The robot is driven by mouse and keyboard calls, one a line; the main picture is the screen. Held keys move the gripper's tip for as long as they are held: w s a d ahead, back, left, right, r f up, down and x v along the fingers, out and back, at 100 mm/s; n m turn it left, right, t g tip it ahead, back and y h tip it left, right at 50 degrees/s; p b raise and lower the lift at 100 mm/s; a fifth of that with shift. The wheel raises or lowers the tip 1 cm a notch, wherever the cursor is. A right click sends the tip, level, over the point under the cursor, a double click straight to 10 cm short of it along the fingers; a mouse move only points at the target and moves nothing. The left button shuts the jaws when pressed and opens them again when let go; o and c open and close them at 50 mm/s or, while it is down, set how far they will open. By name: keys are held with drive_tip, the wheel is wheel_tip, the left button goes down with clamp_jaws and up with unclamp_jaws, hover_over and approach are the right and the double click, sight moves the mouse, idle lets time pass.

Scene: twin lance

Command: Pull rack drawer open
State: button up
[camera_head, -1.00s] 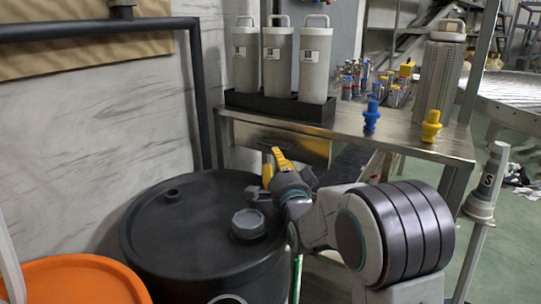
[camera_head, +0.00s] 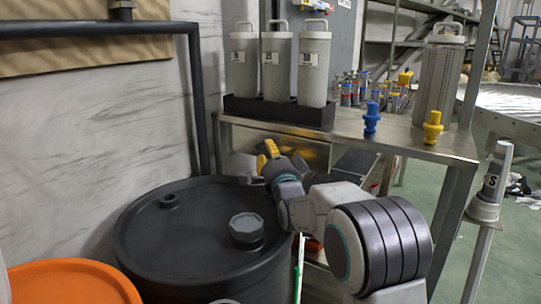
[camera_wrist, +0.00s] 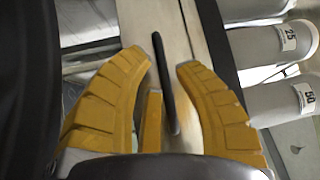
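The drawer front (camera_head: 308,150) is a shiny metal panel under the bench top in the head view, partly hidden by my arm. In the wrist view the drawer front (camera_wrist: 195,45) is a pale panel turned on its side. A dark bar handle (camera_wrist: 163,70) runs along it. My gripper (camera_wrist: 164,62) has yellow fingers spread to either side of the handle, with visible gaps. It is open. In the head view my gripper (camera_head: 269,151) is close in front of the drawer, which looks shut. The handle cannot be made out there.
A black barrel (camera_head: 190,245) with a grey cap stands below and left of my gripper, and an orange lid (camera_head: 70,285) is at lower left. Grey canisters (camera_head: 270,65) stand in a black tray on the metal bench (camera_head: 410,140). A post (camera_head: 490,200) stands at right.

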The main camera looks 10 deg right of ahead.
drive_tip(key=shift+o, duration=0.4)
clamp_jaws()
drive_tip(key=shift+f, duration=0.1)
